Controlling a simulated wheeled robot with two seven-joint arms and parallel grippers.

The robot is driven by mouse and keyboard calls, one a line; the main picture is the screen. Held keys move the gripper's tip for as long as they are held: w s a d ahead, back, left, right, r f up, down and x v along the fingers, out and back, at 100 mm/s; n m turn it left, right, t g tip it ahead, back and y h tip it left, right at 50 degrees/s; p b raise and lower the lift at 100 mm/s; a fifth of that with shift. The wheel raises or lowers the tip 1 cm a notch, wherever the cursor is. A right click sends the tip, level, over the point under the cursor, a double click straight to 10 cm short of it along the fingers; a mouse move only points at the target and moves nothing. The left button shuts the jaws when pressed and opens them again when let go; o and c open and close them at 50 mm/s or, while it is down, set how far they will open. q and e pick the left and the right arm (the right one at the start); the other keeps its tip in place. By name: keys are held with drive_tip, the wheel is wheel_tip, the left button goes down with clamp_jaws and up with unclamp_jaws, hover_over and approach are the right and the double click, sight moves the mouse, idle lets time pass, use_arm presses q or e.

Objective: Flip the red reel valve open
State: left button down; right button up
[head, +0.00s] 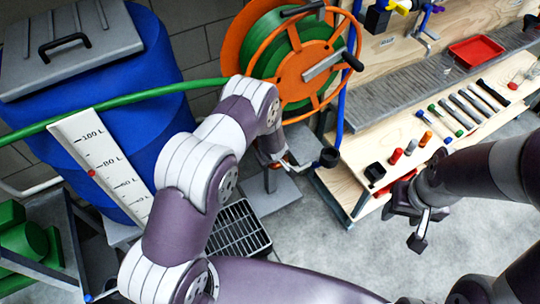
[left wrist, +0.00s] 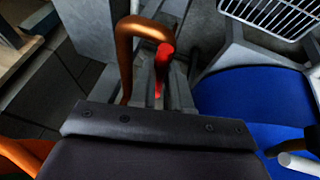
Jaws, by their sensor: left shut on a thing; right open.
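The red reel valve handle (left wrist: 163,62) shows in the left wrist view as a short red lever, beside a curved copper-orange tube (left wrist: 128,50). My left gripper (left wrist: 160,88) is shut on the red handle, with its grey fingers on both sides of it. In the head view my left gripper (head: 272,156) is low beside the orange reel (head: 301,68), which carries green hose. My own arm hides much of that spot, and I cannot make out the valve there. My right gripper (head: 410,220) is open and empty over the floor at the right.
A blue barrel (head: 150,75) with a grey lid stands at left, with a white litre scale (head: 100,150) in front. A green hose (head: 130,97) runs across to the reel. A wooden bench (head: 365,150) with markers and a red tray (head: 476,51) stands at right. A black grate (head: 238,232) lies below.

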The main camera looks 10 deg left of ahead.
use_arm(q)
drive_tip(key=shift+w, duration=0.1)
drive_tip(key=c, duration=1.1)
unclamp_jaws()
drive_tip(key=p+v, duration=0.1)
drive_tip(key=v, duration=1.1)
drive_tip(key=shift+d+r+p, duration=0.1)
drive_tip(key=shift+r+p, duration=0.2)
drive_tip(key=shift+r, duration=0.1)
